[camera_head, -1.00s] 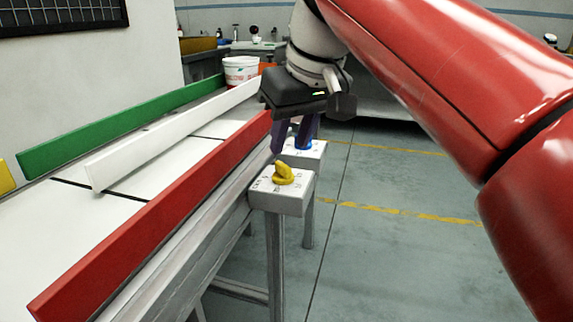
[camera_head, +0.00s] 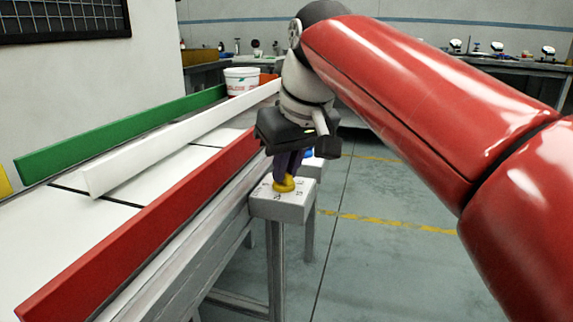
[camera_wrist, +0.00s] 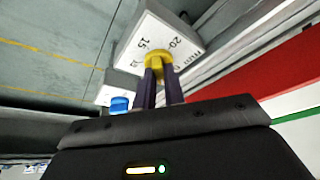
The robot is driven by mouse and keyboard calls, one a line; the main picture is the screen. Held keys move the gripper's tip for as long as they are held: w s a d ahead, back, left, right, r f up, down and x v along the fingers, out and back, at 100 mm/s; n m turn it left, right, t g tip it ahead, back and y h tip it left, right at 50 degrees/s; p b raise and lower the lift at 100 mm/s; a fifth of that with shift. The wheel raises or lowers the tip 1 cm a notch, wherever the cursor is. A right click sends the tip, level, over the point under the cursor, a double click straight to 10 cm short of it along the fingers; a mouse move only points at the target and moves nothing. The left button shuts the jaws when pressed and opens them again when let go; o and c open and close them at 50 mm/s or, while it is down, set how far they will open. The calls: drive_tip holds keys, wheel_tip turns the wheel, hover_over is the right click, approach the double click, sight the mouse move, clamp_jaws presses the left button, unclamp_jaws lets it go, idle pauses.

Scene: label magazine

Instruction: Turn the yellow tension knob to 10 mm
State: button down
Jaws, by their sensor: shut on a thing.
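The yellow tension knob (camera_head: 283,185) sits on top of a light grey box (camera_head: 280,208) at the side of the table. My gripper (camera_head: 286,172) points down from above, its dark purple fingers shut on the knob. In the wrist view the knob (camera_wrist: 157,58) shows between the fingertips (camera_wrist: 158,72). The fingers cover part of the knob and the dial, so I cannot tell which mark the knob points to.
A blue knob (camera_wrist: 120,104) on a second box stands just behind. Red (camera_head: 140,225), white (camera_head: 180,140) and green (camera_head: 120,132) rails run along the table to the left. A white tub (camera_head: 242,80) stands at the back. The floor to the right is clear.

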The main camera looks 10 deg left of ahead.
idle(0.3)
drive_tip(key=m+p, duration=0.2)
drive_tip(key=m+h+p, duration=0.1)
drive_tip(key=shift+s+a+r+m+t+p, duration=0.15)
drive_tip(key=shift+r+m+t+p, duration=0.1)
drive_tip(key=shift+m+t+p, duration=0.15)
drive_tip(key=m+p, duration=0.1)
drive_tip(key=m, duration=0.1)
drive_tip(key=m+h+p, duration=0.2)
drive_tip(key=m+p, duration=0.1)
drive_tip(key=shift+a+m, duration=0.25)
drive_tip(key=shift+m, duration=0.05)
drive_tip(key=m+h+p, duration=0.1)
drive_tip(key=m, duration=0.1)
drive_tip(key=m+p, duration=0.1)
drive_tip(key=m, duration=0.1)
drive_tip(key=shift+a+f+h+p, duration=0.1)
drive_tip(key=shift+a+h+p, duration=0.05)
drive_tip(key=shift+h+p, duration=0.25)
drive_tip(key=m+h+p, duration=0.1)
drive_tip(key=m, duration=0.3)
drive_tip(key=shift+a+f+g, duration=0.1)
drive_tip(key=shift+g, duration=0.3)
drive_tip(key=shift+w+m, duration=0.2)
drive_tip(key=shift+m, duration=0.2)
drive_tip(key=c, duration=1.5)
unclamp_jaws()
